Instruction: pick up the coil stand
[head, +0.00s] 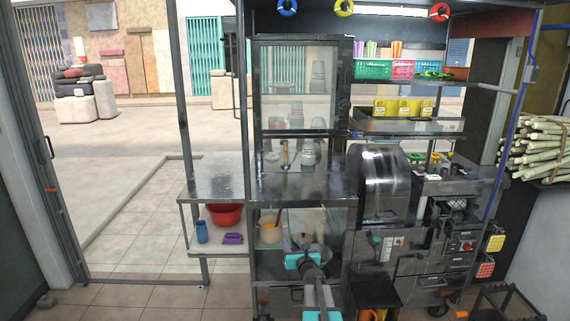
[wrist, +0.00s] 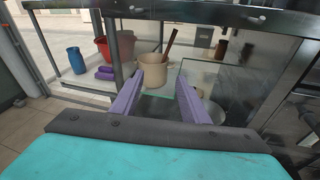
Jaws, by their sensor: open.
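I cannot pick out the coil stand for sure in either view. My gripper (wrist: 167,79) is open, its two purple fingers apart with nothing seen between them. In the head view my gripper (head: 306,252) is low in front of the cabinet's lower compartment, and my arm hides part of that space. Beyond the fingers in the wrist view stands a cream pot (wrist: 153,78) with a brown handle leaning out. A round metal dish, partly hidden by the right finger, lies to the right (wrist: 214,113).
A red basin (head: 226,215), a blue bottle (head: 202,232) and a purple item (head: 233,239) sit on the lower side shelf. A glass pane (wrist: 205,75) and metal frame bars are close around my gripper. The steel press (head: 379,185) stands to the right.

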